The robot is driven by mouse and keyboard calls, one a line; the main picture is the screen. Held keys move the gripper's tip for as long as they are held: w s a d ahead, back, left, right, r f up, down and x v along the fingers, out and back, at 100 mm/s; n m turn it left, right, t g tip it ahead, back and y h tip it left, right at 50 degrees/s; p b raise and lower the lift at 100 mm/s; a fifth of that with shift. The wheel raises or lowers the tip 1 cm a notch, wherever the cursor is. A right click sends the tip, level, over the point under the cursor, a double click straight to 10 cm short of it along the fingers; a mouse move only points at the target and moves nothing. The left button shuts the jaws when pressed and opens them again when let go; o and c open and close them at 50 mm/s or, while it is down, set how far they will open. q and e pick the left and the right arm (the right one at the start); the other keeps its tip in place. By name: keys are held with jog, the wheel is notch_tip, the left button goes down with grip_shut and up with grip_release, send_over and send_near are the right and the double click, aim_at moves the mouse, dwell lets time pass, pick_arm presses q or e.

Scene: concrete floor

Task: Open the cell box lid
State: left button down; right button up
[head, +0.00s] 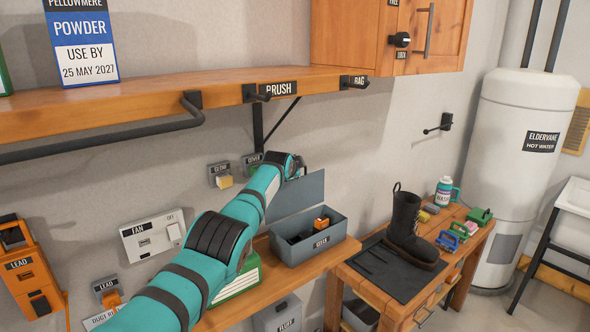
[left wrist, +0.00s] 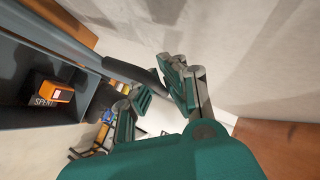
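An orange cell (head: 321,223) is inside; in the left wrist view the orange cell (left wrist: 54,92) shows above a "SPENT" label. My left gripper (head: 296,166) is at the lid's upper left edge, partly hidden by my arm. In the left wrist view my left gripper (left wrist: 157,92) has its fingers apart, with the lid's dark lip (left wrist: 135,73) beside or between them; contact is unclear. My right gripper is not in view.
A shelf (head: 190,97) with a rail and hooks overhangs the bench. Small wall boxes (head: 220,175) sit behind my arm. To the right, a low table holds a dark boot (head: 405,228) on a mat, a bottle (head: 444,192) and several small coloured items.

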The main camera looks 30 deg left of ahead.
pick_arm(q)
jog(key=shift+r, duration=0.1)
jog(key=c, duration=1.4)
grip_release()
jog(key=shift+d, duration=0.1)
jog(key=shift+s, duration=0.1)
jog(key=shift+s, duration=0.1)
jog(key=shift+s+r, duration=0.15)
jog(key=shift+s, duration=0.05)
jog(key=v, duration=1.1)
jog(key=shift+s+d, duration=0.1)
jog(key=shift+d, duration=0.05)
